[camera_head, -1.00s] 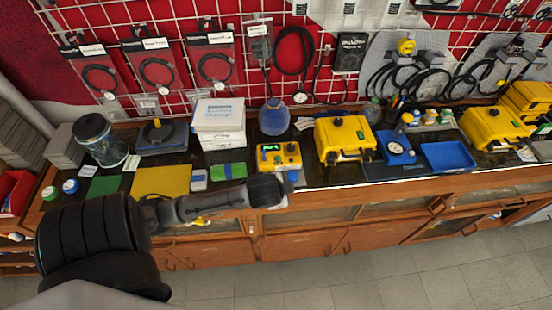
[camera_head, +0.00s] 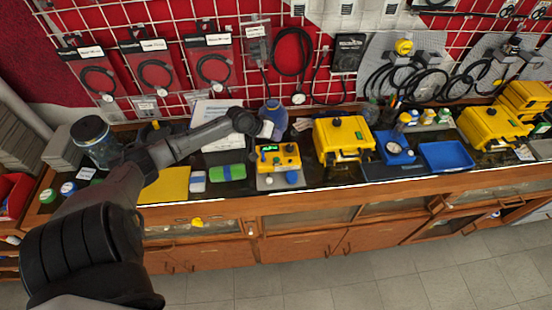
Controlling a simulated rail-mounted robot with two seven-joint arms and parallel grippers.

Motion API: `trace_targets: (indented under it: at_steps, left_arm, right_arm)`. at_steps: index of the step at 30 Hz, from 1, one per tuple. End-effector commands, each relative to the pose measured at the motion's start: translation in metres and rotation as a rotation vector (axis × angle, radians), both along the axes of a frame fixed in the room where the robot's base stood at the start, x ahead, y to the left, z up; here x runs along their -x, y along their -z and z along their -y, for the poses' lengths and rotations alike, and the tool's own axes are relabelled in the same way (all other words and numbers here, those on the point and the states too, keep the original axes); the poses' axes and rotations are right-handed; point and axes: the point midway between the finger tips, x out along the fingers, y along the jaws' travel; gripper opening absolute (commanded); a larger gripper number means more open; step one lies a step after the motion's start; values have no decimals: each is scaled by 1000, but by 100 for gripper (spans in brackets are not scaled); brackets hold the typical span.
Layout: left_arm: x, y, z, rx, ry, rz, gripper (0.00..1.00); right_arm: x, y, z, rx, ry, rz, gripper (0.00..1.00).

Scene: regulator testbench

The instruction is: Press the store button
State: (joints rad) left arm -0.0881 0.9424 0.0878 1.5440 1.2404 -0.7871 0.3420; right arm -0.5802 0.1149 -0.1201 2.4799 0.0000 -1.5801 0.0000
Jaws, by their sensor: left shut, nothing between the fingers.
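A yellow tester with a lit green display (camera_head: 278,157) sits on the bench, below the wall rack. Small buttons show on its top panel, but their labels are too small to read, so I cannot tell which is the store button. My left gripper (camera_head: 267,129) is above and behind the tester, in front of the blue round flask (camera_head: 274,114), and partly covers it. The gripper is shut and empty, and appears apart from the tester. My right gripper is not in view.
A larger yellow case (camera_head: 343,139) stands right of the tester. A green and white item (camera_head: 227,173) lies to its left. A blue round piece (camera_head: 291,177) is at the tester's front. A white box (camera_head: 216,108) is partly behind my left arm.

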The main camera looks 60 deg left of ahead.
Motion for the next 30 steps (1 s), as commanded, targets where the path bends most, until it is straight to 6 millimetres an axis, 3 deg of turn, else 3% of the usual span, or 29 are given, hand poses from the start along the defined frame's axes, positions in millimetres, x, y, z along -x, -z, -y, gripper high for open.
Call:
trace_targets:
  at_steps: [19,30]
  left_arm:
    - [-1,3,0,19,-23,2,0]
    - [-1,32,0,18,-22,1,0]
  right_arm:
    - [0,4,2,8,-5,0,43]
    - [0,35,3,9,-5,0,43]
